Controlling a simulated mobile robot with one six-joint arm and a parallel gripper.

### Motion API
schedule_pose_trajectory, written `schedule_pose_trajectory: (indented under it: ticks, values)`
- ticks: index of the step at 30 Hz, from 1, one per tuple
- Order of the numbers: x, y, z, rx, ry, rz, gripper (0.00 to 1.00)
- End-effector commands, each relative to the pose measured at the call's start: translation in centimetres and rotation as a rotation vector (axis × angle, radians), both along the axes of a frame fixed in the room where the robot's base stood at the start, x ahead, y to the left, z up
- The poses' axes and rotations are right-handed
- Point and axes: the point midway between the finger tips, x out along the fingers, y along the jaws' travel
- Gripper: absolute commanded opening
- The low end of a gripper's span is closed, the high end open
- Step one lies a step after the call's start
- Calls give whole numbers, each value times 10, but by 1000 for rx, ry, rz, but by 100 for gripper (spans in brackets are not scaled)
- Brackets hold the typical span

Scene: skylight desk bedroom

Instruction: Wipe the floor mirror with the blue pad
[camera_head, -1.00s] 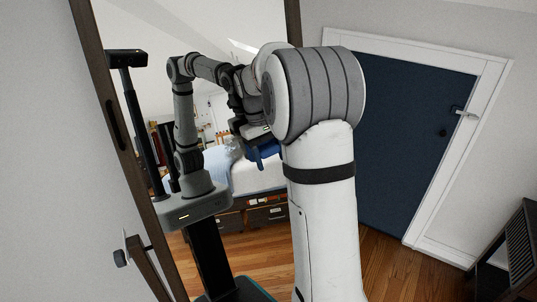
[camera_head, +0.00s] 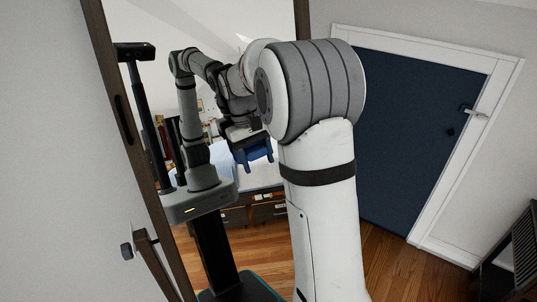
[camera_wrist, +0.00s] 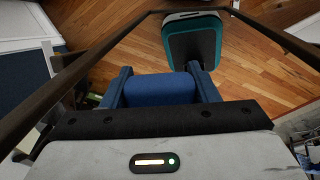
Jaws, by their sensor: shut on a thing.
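The floor mirror (camera_head: 107,50) has a dark frame and stands tilted in the head view, with its glass left of my large white arm joint. Its dark frame (camera_wrist: 80,74) also crosses the wrist view. The glass reflects my column, base, arm and gripper. In the wrist view my gripper (camera_wrist: 160,78) is shut on the blue pad (camera_wrist: 160,91), held between two blue fingers. In the head view the real gripper is hidden behind my arm, and its blue parts show in the reflection. I cannot tell whether the pad touches the glass.
A dark blue door (camera_head: 412,130) in a white frame stands at the right. A black slatted piece of furniture (camera_head: 518,245) is at the lower right. The wooden floor (camera_head: 395,270) shows between.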

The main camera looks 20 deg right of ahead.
Motion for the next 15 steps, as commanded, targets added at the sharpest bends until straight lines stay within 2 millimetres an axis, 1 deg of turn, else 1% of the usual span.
schedule_pose_trajectory:
  ticks: [3,10,15]
  values:
    - [-2,10,0,0,0,3,31]
    - [-3,17,0,0,1,1,31]
    - [-3,31,0,1,0,3,31]
